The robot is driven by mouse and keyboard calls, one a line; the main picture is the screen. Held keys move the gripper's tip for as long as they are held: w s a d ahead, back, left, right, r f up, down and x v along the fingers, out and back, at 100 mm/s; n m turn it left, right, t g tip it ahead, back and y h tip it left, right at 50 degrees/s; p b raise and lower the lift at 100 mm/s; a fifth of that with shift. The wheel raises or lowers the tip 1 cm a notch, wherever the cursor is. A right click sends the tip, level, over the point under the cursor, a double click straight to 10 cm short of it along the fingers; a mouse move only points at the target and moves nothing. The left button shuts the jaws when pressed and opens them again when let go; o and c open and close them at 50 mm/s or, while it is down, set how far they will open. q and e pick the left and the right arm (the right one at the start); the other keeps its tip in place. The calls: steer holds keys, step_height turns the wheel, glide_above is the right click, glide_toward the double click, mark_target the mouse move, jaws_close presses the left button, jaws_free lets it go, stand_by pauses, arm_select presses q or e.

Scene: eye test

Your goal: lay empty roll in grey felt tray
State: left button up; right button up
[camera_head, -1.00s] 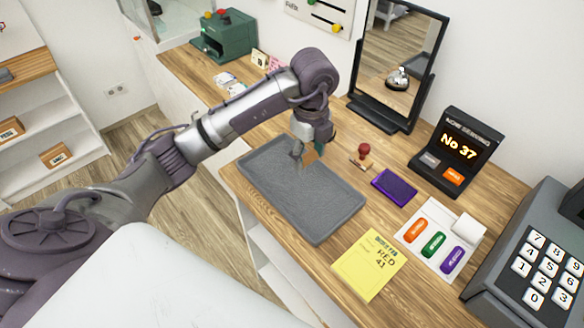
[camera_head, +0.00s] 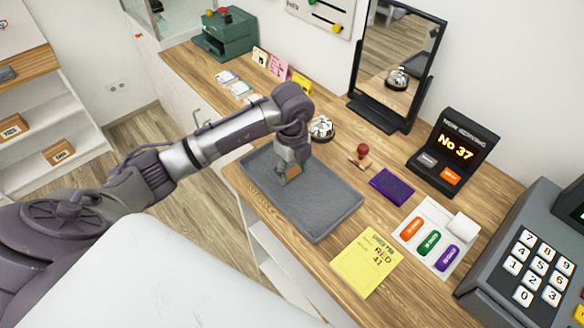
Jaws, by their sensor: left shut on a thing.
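The grey felt tray (camera_head: 328,210) lies on the wooden counter, a shallow dark grey rectangle with a low rim. My left gripper (camera_head: 287,176) points down over the far left part of the tray. It is shut on a small brown piece, which looks like the empty roll (camera_head: 293,172). The fingers hide much of the roll. I cannot tell whether the roll touches the tray floor. The rest of the tray is bare. My right gripper is not in view.
A silver bell (camera_head: 321,128) stands just behind my left gripper. A red-topped stamp (camera_head: 362,151) and a purple pad (camera_head: 391,185) lie right of the tray. A yellow note (camera_head: 366,262) lies in front. A mirror (camera_head: 400,62) and number display (camera_head: 454,152) stand behind.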

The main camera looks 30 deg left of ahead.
mark_target(292, 172)
arm_select(q)
steer(key=o, duration=0.7)
steer(key=shift+r, duration=0.1)
step_height(292, 172, up, 12)
steer(key=b, duration=0.1)
steer(key=shift+b, duration=0.3)
